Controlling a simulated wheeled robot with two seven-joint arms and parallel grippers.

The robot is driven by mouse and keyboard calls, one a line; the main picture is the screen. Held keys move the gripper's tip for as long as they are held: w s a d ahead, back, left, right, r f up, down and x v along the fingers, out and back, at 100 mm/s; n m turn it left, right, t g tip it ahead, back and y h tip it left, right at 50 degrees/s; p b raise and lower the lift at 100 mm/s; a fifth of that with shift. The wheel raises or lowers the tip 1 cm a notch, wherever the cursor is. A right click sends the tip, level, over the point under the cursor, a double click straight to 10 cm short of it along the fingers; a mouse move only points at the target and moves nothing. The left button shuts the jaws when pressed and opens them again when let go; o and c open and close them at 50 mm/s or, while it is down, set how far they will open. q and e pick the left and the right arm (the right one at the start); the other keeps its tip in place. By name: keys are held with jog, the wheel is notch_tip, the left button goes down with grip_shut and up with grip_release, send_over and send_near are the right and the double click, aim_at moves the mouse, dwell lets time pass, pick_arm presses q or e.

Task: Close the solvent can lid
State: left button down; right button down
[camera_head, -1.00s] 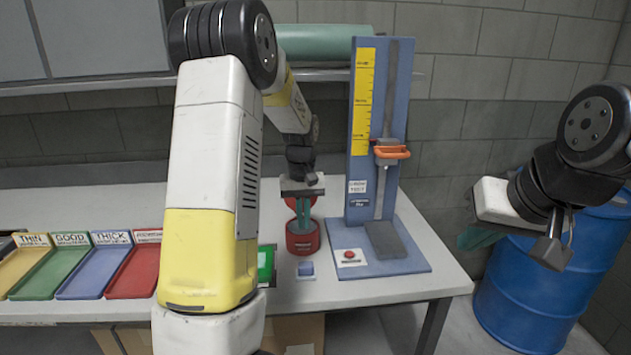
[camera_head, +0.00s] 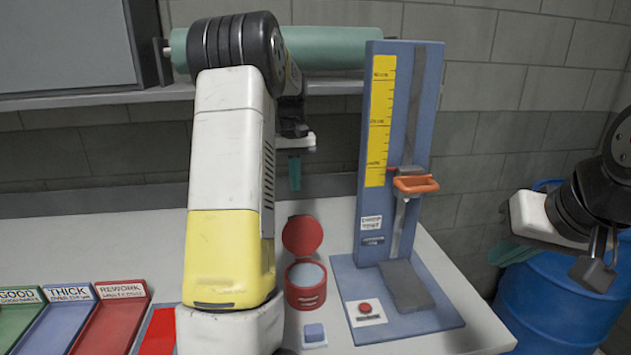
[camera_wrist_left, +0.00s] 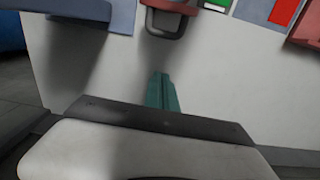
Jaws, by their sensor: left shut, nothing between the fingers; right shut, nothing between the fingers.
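The red solvent can (camera_head: 305,287) stands on the table with its round red lid (camera_head: 302,235) raised at the back, open. A pale grey disc shows inside the can's mouth. My left gripper (camera_head: 295,173) is above and behind the lid, apart from it, with its teal fingers shut and empty, pointing down. In the left wrist view the shut fingers (camera_wrist_left: 162,90) are over bare table, and a red-rimmed part of the can or lid (camera_wrist_left: 167,20) shows at the top. My right gripper (camera_head: 508,253) is shut and empty at the far right, away from the can.
A blue gauge stand (camera_head: 375,150) with an orange slider (camera_head: 416,184) stands right of the can. A small blue block (camera_head: 314,333) is in front of it. Labelled trays (camera_head: 110,315) lie at left, a blue barrel (camera_head: 550,295) at right. My left arm covers the table left of the can.

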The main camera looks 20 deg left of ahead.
aim_at(302, 232)
pick_arm(q)
jog(key=s+d+f, duration=0.1)
jog(key=s+f, duration=0.2)
jog(key=f, duration=0.3)
jog(key=shift+s+d, duration=0.35)
